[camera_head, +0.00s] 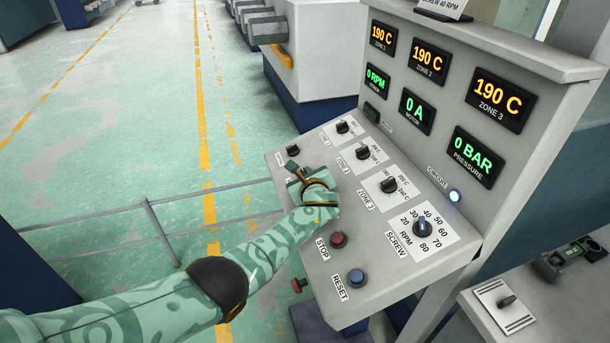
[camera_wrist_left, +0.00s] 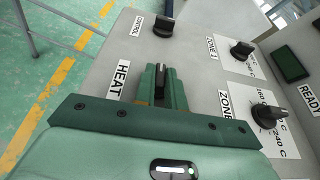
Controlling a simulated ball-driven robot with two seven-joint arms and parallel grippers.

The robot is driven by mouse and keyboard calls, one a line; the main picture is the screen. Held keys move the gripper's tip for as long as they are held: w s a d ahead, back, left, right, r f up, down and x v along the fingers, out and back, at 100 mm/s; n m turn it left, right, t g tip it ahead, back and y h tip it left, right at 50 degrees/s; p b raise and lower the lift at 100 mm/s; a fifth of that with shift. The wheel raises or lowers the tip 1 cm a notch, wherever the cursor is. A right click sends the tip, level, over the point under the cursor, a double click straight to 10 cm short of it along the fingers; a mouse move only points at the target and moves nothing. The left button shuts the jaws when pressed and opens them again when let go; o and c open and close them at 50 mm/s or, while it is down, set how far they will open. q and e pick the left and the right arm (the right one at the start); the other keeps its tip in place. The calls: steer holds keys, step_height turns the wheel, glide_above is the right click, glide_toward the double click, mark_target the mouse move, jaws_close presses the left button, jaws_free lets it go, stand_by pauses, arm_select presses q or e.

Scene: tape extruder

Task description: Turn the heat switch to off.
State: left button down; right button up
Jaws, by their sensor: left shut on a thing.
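The heat switch is almost wholly hidden by my left gripper. The HEAT label (camera_wrist_left: 118,79) shows beside the fingers in the left wrist view. My left gripper (camera_head: 297,172) is at the left side of the sloped control panel (camera_head: 327,258), below the control switch (camera_head: 293,150). In the left wrist view its fingers (camera_wrist_left: 161,80) point down at the panel and are shut on the heat switch, with only a little dark material showing between them. I cannot tell which way the switch points. The control switch (camera_wrist_left: 163,26) is just beyond the fingertips, apart from them.
Black zone knobs (camera_head: 363,152) and the screw dial (camera_head: 422,228) are right of the gripper. A red stop button (camera_head: 338,240) and blue reset button (camera_head: 356,278) are nearer. Upright displays (camera_head: 427,62) read 190 C. A grey rail (camera_head: 155,230) runs left of the panel.

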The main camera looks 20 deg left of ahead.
arm_select(q)
steer(key=shift+r, duration=0.1)
steer(key=c, duration=1.5)
jaws_free()
steer(key=shift+o, duration=0.2)
steer(key=shift+s+d+r+p, duration=0.2)
steer(key=shift+s+p, duration=0.1)
steer(key=shift+p, duration=0.1)
steer(key=p+v, duration=0.3)
steer(key=v, duration=0.2)
steer(key=shift+s+d+r+p, duration=0.15)
steer(key=shift+s+r+p, duration=0.15)
steer(key=shift+p, duration=0.1)
steer(key=v, duration=0.3)
steer(key=p+v, duration=0.1)
steer(key=v, duration=0.1)
steer(key=p+v, duration=0.1)
steer(key=v, duration=0.2)
steer(key=shift+s+d+f, duration=0.1)
steer(key=shift+s+f, duration=0.1)
steer(key=shift+s, duration=0.2)
steer(key=shift+s+d+r, duration=0.15)
steer(key=shift+s+d, duration=0.1)
steer(key=shift+s, duration=0.2)
